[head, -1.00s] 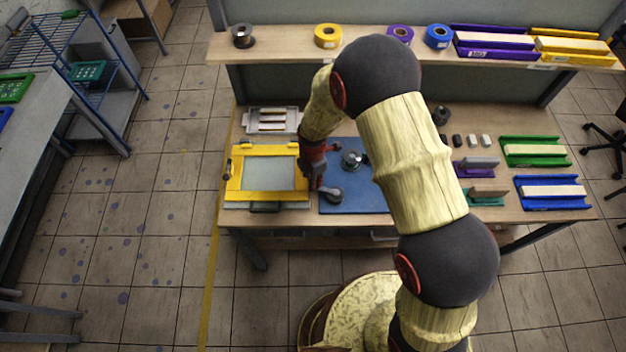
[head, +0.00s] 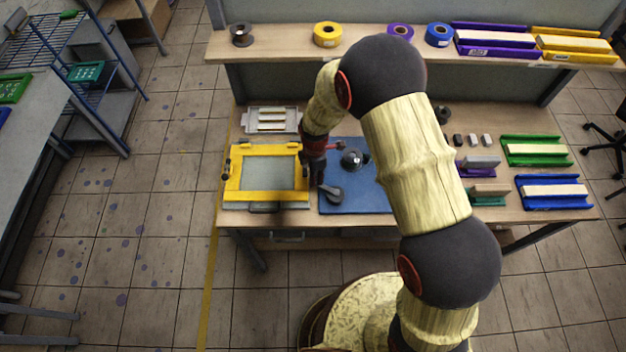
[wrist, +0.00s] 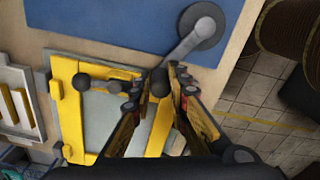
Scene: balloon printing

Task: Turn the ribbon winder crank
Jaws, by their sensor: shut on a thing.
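The ribbon winder is a blue base plate (head: 350,203) on the workbench, with a grey metal hub (head: 352,160) toward its back. The grey crank (head: 334,194) sits near the front of the plate. In the wrist view the crank arm (wrist: 182,47) runs from its round pivot (wrist: 203,27) down-left to a dark knob (wrist: 160,82). My gripper (wrist: 160,84) has its two fingers on either side of this knob and is shut on it. In the head view my gripper (head: 317,182) is at the plate's left side, partly hidden by my wrist.
A yellow screen frame (head: 234,178) stands close left of the plate; its dark knobs show in the wrist view. A grey tray (head: 272,120) is behind it. Green (head: 537,152) and blue (head: 553,193) holders are at the right. A shelf (head: 280,48) with ribbon rolls runs behind.

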